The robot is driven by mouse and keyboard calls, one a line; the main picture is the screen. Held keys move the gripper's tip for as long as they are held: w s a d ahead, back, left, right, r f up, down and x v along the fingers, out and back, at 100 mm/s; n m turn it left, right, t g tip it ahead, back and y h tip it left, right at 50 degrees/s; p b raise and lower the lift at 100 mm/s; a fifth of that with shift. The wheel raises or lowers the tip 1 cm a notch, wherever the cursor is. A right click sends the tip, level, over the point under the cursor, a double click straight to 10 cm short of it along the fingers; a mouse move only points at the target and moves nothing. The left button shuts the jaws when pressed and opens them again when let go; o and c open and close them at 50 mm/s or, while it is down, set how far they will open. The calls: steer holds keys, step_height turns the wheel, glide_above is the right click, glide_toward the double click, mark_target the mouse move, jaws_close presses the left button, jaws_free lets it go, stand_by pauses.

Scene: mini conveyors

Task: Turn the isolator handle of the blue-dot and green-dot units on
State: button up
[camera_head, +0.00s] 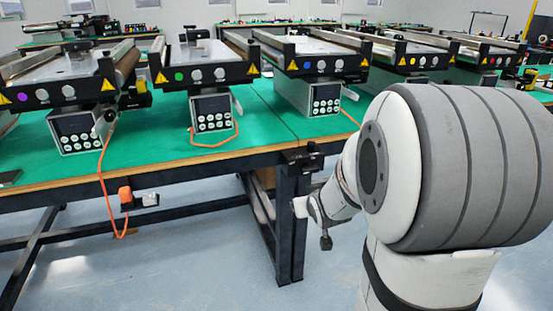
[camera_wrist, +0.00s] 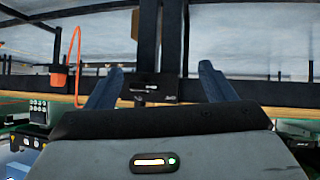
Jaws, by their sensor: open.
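The green-dot unit (camera_head: 180,76) is a mini conveyor left of centre in the head view, with a keypad box (camera_head: 211,112) under its front. The blue-dot unit (camera_head: 307,64) stands to its right, with a similar keypad box (camera_head: 321,98). A small grey part sticks out at the right side of each box; I cannot tell whether it is the isolator handle or how it is turned. My gripper (camera_wrist: 162,70) is open and empty in the wrist view, near the table edge. In the head view it is low, before the table leg, clear of both units.
The green table (camera_head: 165,135) has a wooden front edge and dark legs (camera_head: 288,225). My arm hides the right side.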

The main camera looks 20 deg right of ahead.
mark_target(312, 170)
steer(key=w+d+t+y+b, duration=0.1)
steer(key=w+d+t, duration=0.1)
steer(key=w, duration=0.2)
steer(key=w+d+t+y, duration=0.1)
steer(key=w+d+t, duration=0.1)
steer(key=w+t, duration=0.1)
steer(key=w+d+n+t+b, duration=0.1)
steer(key=w+d+t, duration=0.1)
steer(key=w, duration=0.4)
steer(key=shift+r+t+y+b, duration=0.2)
steer(key=shift+t+y+b, duration=0.1)
steer(key=shift+y, duration=0.1)
steer(key=shift+s, duration=0.1)
steer(key=c, duration=0.9)
steer(key=shift+d, duration=0.15)
steer(key=shift+c, duration=0.4)
